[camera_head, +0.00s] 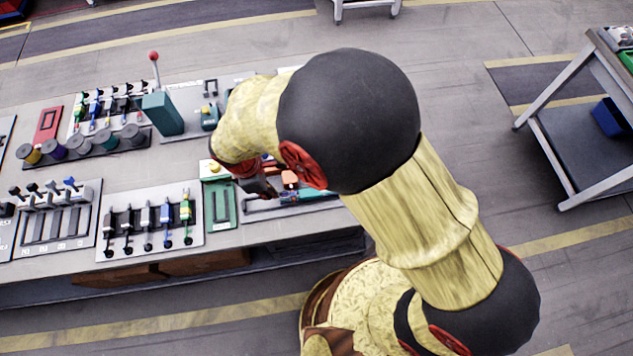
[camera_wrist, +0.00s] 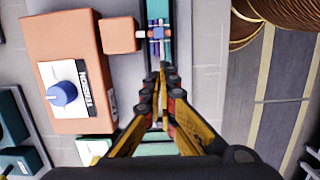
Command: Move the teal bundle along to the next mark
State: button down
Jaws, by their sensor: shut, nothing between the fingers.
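In the wrist view, a narrow teal piece (camera_wrist: 152,9) lies in a slot between grey plates at the top. Thin dark and purple bars and a small blue block (camera_wrist: 158,33) lie across it; I cannot tell which of these belong to the bundle. My gripper (camera_wrist: 163,70) is shut and empty, its fingertips just below the blue block in the picture. I cannot tell whether they touch anything. In the head view, my gripper (camera_head: 262,188) is partly hidden by my arm, beside a blue and teal part (camera_head: 290,196). No mark can be made out clearly.
A small orange block (camera_wrist: 119,35) sits left of the slot, beside a large orange box with a blue knob (camera_wrist: 63,94). In the head view, a green panel (camera_head: 219,204), lever panels (camera_head: 150,224) and a teal post with a red ball (camera_head: 162,113) stand left. The bench's front edge is close.

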jog(key=w+d+b, duration=0.1)
jog(key=d, duration=0.3)
jog(key=w+d, duration=0.1)
jog(key=d, duration=0.3)
jog(key=d+b, duration=0.1)
jog(key=d, duration=0.3)
jog(key=shift+w+f+b, duration=0.35)
jog(key=shift+w+f, duration=0.05)
jog(key=shift+a+f, duration=0.1)
jog(key=shift+f, duration=0.25)
jog(key=shift+s, duration=0.1)
jog(key=a, duration=0.3)
jog(key=s+a+p, duration=0.1)
jog(key=a, duration=0.2)
jog(key=s+a+p, duration=0.1)
jog(key=a, duration=0.3)
jog(key=shift+s+f, duration=0.2)
jog(key=shift+s, duration=0.05)
jog(key=shift+a+r+p, duration=0.15)
jog(key=shift+r+p, duration=0.7)
jog(key=shift+p, duration=0.15)
jog(key=shift+f, duration=0.1)
